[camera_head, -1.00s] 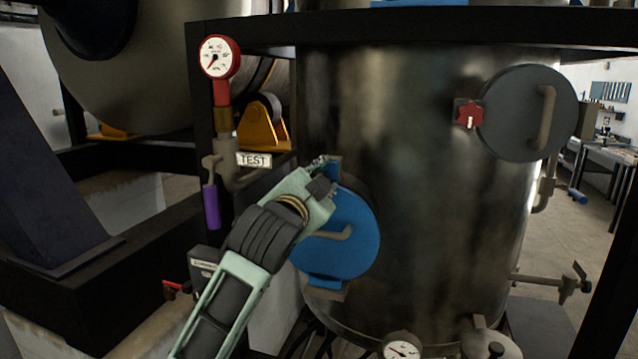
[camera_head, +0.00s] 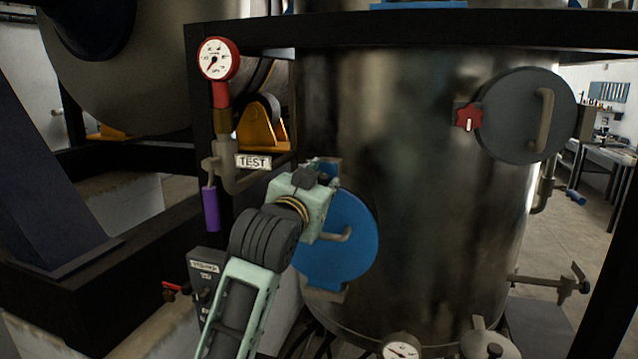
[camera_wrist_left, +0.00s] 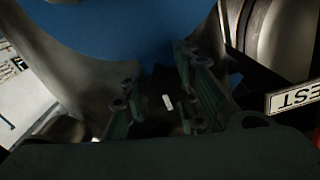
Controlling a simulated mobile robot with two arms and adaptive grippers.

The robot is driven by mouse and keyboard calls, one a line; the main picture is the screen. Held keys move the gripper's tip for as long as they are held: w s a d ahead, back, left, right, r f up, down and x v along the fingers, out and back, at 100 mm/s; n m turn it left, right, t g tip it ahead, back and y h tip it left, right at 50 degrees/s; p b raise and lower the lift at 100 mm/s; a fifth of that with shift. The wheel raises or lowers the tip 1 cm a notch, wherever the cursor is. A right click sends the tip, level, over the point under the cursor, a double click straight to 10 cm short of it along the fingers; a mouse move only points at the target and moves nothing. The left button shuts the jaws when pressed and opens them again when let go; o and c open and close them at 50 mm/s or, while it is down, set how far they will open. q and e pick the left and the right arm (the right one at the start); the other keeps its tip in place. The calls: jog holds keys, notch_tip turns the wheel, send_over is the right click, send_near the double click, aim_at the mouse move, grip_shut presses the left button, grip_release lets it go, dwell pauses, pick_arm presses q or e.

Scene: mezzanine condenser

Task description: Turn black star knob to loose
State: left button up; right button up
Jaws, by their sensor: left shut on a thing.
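The black star knob (camera_wrist_left: 155,110) shows dark in the left wrist view, with a short white mark on its face, slightly tilted. It sits at the edge of the round blue hatch cover (camera_head: 350,250). My left gripper (camera_wrist_left: 160,95) has its two fingers on either side of the knob and is shut on it. In the head view my left gripper (camera_head: 322,172) is at the upper left of the blue cover and hides the knob. My right gripper is in neither view.
A grey hatch cover (camera_head: 520,118) with a red star knob (camera_head: 468,117) is at the upper right of the metal tank (camera_head: 410,200). Left of my gripper are a red gauge (camera_head: 217,59), a TEST label (camera_head: 253,162) and a purple-handled valve (camera_head: 210,209).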

pick_arm(q)
jog(key=shift+d+f, duration=0.15)
jog(key=shift+f, duration=0.05)
jog(key=o, duration=0.8)
jog(key=shift+c, duration=0.2)
jog(key=shift+o, duration=1.4)
jog(key=shift+d+r, duration=0.1)
jog(key=shift+d, duration=0.15)
jog(key=shift+a, duration=0.15)
jog(key=shift+s+a, duration=0.1)
jog(key=v, duration=1.1)
jog(key=shift+s, duration=0.3)
